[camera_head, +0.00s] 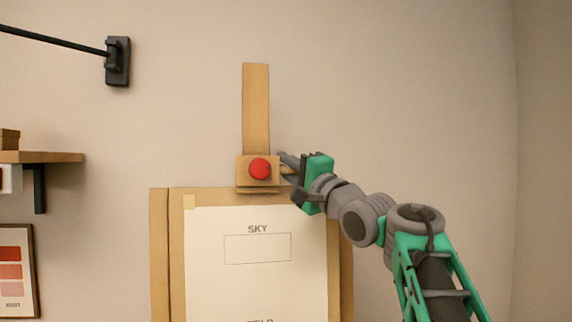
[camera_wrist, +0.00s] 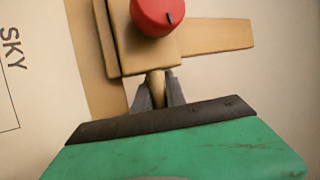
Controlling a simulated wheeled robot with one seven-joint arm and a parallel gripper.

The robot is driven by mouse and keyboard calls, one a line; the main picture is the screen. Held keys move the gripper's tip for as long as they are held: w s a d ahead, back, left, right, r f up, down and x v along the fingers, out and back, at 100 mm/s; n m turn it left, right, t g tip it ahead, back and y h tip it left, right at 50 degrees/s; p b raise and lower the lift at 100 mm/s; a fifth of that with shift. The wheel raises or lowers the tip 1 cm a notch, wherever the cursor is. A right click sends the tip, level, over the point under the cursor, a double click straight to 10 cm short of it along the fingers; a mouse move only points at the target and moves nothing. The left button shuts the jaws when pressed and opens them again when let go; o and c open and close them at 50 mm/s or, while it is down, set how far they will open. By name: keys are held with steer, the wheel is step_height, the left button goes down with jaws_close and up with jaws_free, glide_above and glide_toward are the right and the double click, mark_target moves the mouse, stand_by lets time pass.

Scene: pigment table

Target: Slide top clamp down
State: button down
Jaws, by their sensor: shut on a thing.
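The top clamp (camera_head: 243,176) is a wooden block with a red knob (camera_head: 259,169), set on the upright wooden mast (camera_head: 256,105) of the easel. It sits at or just above the top edge of the board (camera_head: 177,240); a gap cannot be made out. My gripper (camera_head: 286,167) reaches in from the right, beside the clamp. In the wrist view, the gripper (camera_wrist: 158,97) is shut on a short wooden peg that sticks out of the clamp block (camera_wrist: 145,60). The red knob (camera_wrist: 156,14) is partly cut off at the top there.
A paper sheet (camera_head: 257,275) marked SKY, with an empty box, lies on the board. A wall shelf (camera_head: 50,157) and a framed colour chart (camera_head: 12,265) are at the left. A black wall bracket (camera_head: 118,61) is at the upper left. The wall around the mast is clear.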

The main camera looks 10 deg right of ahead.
steer(key=c, duration=1.4)
jaws_free()
steer(key=shift+o, duration=0.2)
steer(key=shift+s, duration=0.1)
steer(key=b+v, duration=0.2)
steer(key=v, duration=0.5)
steer(key=shift+s+d+b, duration=0.15)
steer(key=shift+s+b, duration=0.15)
steer(key=shift+b, duration=0.1)
steer(key=shift+f, duration=0.1)
